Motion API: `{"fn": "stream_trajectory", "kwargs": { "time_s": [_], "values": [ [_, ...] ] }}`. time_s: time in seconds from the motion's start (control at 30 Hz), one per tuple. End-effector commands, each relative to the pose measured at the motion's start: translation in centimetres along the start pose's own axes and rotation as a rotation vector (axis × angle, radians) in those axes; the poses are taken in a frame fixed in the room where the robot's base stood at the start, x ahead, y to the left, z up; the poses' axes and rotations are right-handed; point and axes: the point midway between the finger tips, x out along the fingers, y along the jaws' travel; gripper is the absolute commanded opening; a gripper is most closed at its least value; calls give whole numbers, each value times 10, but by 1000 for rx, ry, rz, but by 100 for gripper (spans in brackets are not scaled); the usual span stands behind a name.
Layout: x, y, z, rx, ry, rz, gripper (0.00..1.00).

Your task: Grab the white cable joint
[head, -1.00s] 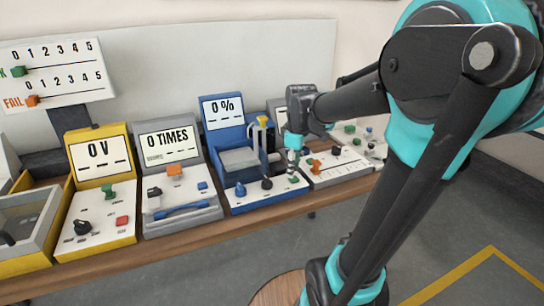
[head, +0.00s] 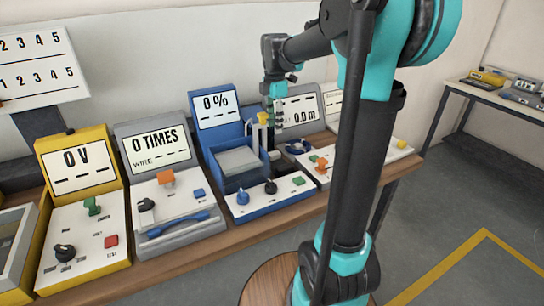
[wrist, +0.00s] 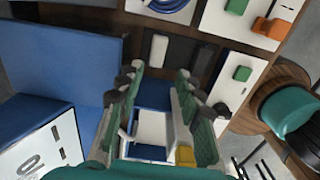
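A small white block (wrist: 158,48), which looks like the white cable joint, stands beside darker blocks (wrist: 183,50) in the wrist view. It lies just beyond my fingertips, roughly in line with the gap between them. My gripper (wrist: 160,76) is open, its green-padded fingers apart, with nothing seen held between them. In the head view my gripper (head: 275,118) points down at the right side of the blue machine marked 0 % (head: 216,112). I cannot make out the white block in the head view.
A blue cable coil (head: 298,147) lies to the right. A second table (head: 500,103) stands at the far right.

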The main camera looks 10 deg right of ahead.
Motion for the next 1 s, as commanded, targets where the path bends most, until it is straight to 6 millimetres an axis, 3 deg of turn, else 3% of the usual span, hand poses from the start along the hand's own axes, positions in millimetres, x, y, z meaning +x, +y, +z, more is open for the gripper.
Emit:
{"fn": "stream_trajectory", "kwargs": {
  "time_s": [0.3, 0.57, 0.8, 1.0],
  "values": [
    [57, 1, 0, 1, 0, 0, 36],
    [74, 1, 0, 1, 0, 0, 36],
    [107, 4, -2, 2, 0, 0, 36],
    [120, 4, -3, 2, 0, 1, 36]
  ]
}}
